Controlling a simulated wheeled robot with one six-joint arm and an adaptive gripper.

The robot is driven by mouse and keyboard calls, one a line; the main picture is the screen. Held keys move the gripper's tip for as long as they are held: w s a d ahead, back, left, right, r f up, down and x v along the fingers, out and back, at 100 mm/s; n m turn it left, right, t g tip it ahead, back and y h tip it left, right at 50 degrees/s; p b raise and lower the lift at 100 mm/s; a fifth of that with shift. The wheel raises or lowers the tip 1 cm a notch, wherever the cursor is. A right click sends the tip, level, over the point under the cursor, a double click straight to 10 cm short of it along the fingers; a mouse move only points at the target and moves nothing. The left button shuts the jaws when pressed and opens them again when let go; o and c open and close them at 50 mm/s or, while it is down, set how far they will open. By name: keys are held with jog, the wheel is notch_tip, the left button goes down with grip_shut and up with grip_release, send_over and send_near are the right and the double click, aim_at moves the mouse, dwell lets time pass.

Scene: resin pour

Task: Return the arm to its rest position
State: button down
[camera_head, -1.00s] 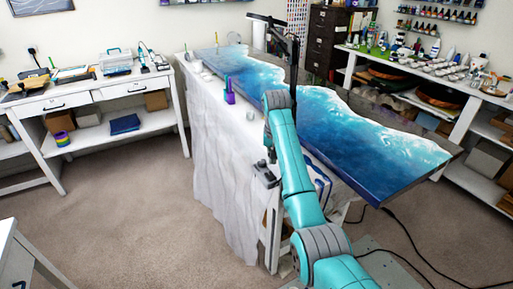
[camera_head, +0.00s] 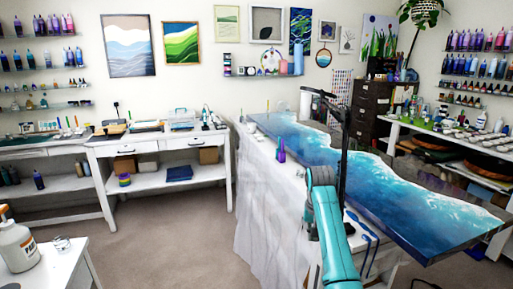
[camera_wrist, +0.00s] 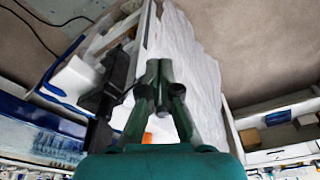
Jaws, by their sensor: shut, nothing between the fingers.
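My teal arm (camera_head: 328,225) reaches up from the bottom of the head view, beside the white-draped side of the work table (camera_head: 265,200). My gripper (camera_wrist: 158,68) shows in the wrist view with its dark green fingers drawn together at the tips and nothing held. The wrist view shows white cloth (camera_wrist: 190,60) beyond the fingers and carpet further out. In the head view the gripper is mostly hidden by the arm, so its exact distance from the cloth cannot be told.
A blue ocean-pattern resin slab (camera_head: 370,185) lies on the table, close right of my arm. A black upright stand (camera_head: 343,150) rises there. A purple bottle (camera_head: 281,150) stands near the table's left edge. Carpet (camera_head: 180,240) is clear between this table and the left white desk (camera_head: 150,155).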

jog(key=s+f+t, duration=0.1)
jog(key=s+f, duration=0.4)
jog(key=f, duration=0.7)
jog(key=s+f+t, duration=0.2)
jog(key=s+f, duration=0.2)
jog(key=f, duration=0.7)
jog(key=s+f+n+t, duration=0.1)
jog(key=s+f+t, duration=0.1)
jog(key=s+f, duration=0.6)
jog(key=s+f+t, duration=0.1)
jog(key=s+f, duration=0.3)
jog(key=s, duration=0.8)
jog(key=s+r+n+t, duration=0.1)
jog(key=s+r+t, duration=0.15)
jog(key=s, duration=0.95)
jog(key=s+r+t, duration=0.1)
jog(key=s+r, duration=0.3)
jog(key=s, duration=0.8)
jog(key=s+r+t, duration=0.1)
jog(key=s+r, duration=0.6)
jog(key=r, duration=0.3)
jog(key=s+r+t, duration=0.2)
jog(key=s+r, duration=0.5)
jog(key=r, duration=0.3)
